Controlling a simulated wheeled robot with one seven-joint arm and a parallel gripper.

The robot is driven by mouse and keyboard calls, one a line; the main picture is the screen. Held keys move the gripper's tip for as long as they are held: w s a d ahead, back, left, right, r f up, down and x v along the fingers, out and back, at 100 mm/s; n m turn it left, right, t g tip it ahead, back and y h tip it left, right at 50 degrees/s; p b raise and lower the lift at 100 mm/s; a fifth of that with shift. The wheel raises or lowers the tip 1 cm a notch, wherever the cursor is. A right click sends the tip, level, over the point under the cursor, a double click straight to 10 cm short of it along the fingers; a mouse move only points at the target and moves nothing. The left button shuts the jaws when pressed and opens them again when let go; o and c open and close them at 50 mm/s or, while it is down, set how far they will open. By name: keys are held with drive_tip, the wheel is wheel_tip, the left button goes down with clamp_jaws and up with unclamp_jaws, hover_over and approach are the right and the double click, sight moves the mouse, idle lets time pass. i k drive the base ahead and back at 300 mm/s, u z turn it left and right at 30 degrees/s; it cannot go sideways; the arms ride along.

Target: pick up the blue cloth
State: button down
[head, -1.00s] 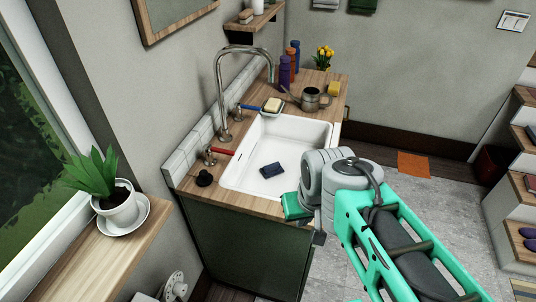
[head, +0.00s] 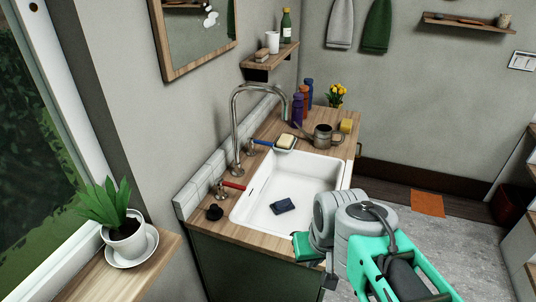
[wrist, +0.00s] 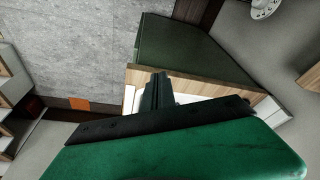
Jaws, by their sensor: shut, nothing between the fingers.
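The blue cloth (head: 283,206), dark blue and folded small, lies flat on the bottom of the white sink (head: 262,187), towards its near side. My gripper (head: 303,243), green, is at the sink's near right edge, right of and nearer than the cloth, apart from it. In the wrist view my gripper's dark fingers (wrist: 157,95) are together with nothing between them, in front of the wooden counter edge and a strip of white sink. The cloth does not show in the wrist view.
A tall curved tap (head: 237,130) with red (head: 233,186) and blue (head: 262,142) handles stands at the sink's left. A soap dish (head: 286,142), metal watering can (head: 324,135), bottles (head: 298,108), yellow sponge (head: 346,125) and flowers (head: 337,93) stand behind. A potted plant (head: 124,232) sits at left.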

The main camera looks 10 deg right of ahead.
sight(283, 205)
drive_tip(key=u, duration=0.05)
drive_tip(key=k, duration=0.45)
drive_tip(key=z, duration=0.3)
drive_tip(key=i, duration=0.55)
drive_tip(key=u, duration=2.1)
drive_tip(key=i, duration=0.5)
drive_tip(key=z, duration=0.05)
